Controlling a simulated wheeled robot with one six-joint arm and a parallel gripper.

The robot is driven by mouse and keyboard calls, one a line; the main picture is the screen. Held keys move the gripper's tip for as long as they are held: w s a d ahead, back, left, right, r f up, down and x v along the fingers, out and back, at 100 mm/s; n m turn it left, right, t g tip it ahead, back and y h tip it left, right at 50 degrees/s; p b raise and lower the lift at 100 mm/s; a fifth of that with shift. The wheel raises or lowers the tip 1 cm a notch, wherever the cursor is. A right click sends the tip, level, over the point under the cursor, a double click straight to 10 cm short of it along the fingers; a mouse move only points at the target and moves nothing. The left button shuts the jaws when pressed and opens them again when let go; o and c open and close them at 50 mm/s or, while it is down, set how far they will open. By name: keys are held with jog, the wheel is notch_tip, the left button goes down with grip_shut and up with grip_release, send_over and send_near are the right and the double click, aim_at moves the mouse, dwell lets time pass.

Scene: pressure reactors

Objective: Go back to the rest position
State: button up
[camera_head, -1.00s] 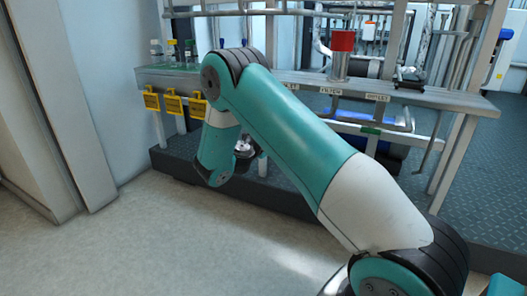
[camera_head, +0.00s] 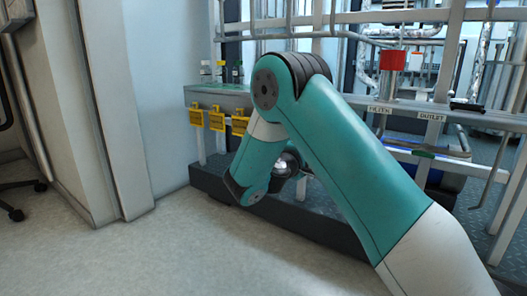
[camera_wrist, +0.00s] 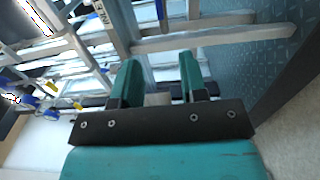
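My gripper (camera_wrist: 158,76) shows in the wrist view as two teal fingers on a dark plate. They are apart, with nothing held between them. In the head view my teal and white arm bends at a high elbow and its forearm hangs down in front of the bench. The fingers cannot be made out there. No rest position is marked in either view.
A metal bench (camera_head: 207,98) carries small vials (camera_head: 221,72) and a red-topped cylinder (camera_head: 393,61). Yellow tags (camera_head: 216,118) hang from its front edge. A dark plinth (camera_head: 300,222) stands below. Wall panels are at left; the pale floor (camera_head: 170,255) in front is clear.

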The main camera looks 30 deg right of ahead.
jog(key=s+a+r+m+g+y+p, duration=0.1)
jog(key=s+a+r+y+p, duration=0.35)
jog(key=a, duration=0.25)
jog(key=s+a+r+g+y+p, duration=0.1)
jog(key=s+a+r+y+p, duration=0.2)
jog(key=a+y+p, duration=0.3)
jog(key=s+a+r+m+y+p, duration=0.1)
jog(key=s+a+r+y+p, duration=0.3)
jog(key=a, duration=0.4)
jog(key=s+a+r+n+g+y+p, duration=0.1)
jog(key=s+a+r+g+y+p, duration=0.15)
jog(key=s+a+r, duration=0.35)
jog(key=s+a+r+n+g+y+p, duration=0.1)
jog(key=s+a+r+n+y+p, duration=0.15)
jog(key=s, duration=0.45)
jog(key=s+a+r+n+g+y+p, duration=0.1)
jog(key=s+a+r+g+p, duration=0.15)
jog(key=s+a+r, duration=0.35)
notch_tip(320, 180, up, 34)
jog(key=d+t+p, duration=0.1)
jog(key=p, duration=3.6)
jog(key=shift+w, duration=0.2)
